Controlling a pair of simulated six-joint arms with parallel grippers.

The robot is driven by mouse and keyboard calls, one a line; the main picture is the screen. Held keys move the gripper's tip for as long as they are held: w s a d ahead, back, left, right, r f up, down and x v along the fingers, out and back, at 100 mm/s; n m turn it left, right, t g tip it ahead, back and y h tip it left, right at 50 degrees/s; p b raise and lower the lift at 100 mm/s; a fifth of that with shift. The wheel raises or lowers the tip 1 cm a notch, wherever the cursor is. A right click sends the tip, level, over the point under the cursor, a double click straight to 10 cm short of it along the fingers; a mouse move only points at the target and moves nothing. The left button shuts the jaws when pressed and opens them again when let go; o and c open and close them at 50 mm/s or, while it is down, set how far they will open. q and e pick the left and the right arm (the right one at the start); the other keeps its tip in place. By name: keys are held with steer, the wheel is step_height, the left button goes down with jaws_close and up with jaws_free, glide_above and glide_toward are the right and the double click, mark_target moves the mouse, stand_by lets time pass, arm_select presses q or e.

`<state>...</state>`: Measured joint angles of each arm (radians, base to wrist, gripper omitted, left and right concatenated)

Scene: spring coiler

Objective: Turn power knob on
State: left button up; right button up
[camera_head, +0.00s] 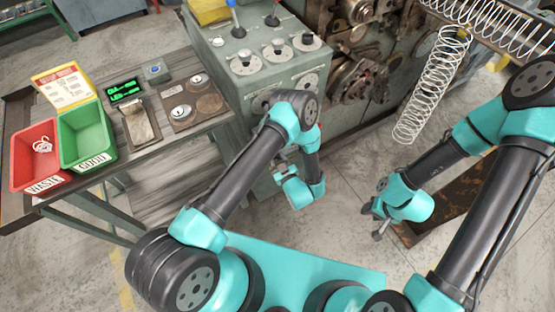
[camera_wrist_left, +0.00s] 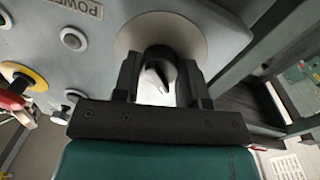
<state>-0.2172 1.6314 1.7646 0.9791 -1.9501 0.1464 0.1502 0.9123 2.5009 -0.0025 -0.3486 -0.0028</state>
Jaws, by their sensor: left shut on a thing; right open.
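In the left wrist view, my left gripper (camera_wrist_left: 160,85) is shut on the black power knob (camera_wrist_left: 160,58), with one finger on each side. A pale pointer mark shows on the knob, slanted in this view. A pale round plate (camera_wrist_left: 197,38) lies behind the knob, on the grey-green panel (camera_wrist_left: 105,45) with a partly cut-off POWER label (camera_wrist_left: 76,8). In the head view, my left gripper (camera_head: 283,172) is low at the front of the control cabinet (camera_head: 238,115); the knob is hidden there. My right gripper (camera_head: 373,220) is open and empty above the floor.
A bench holds a red WASTE bin (camera_head: 22,165), a green GOOD bin (camera_head: 88,135) and a lit display (camera_head: 126,90). Coiled springs (camera_head: 432,85) hang at the right. The floor between my arms is clear.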

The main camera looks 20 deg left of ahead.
arm_select(q)
steer(key=shift+c, duration=0.5)
steer(key=shift+m, duration=0.4)
steer(key=m, duration=0.7)
steer(key=shift+m+g, duration=0.3)
steer(key=m, duration=0.8)
steer(key=shift+r+m+g, duration=0.1)
steer(key=shift+m+g, duration=0.2)
steer(key=shift+m, duration=0.1)
steer(key=o, duration=0.9)
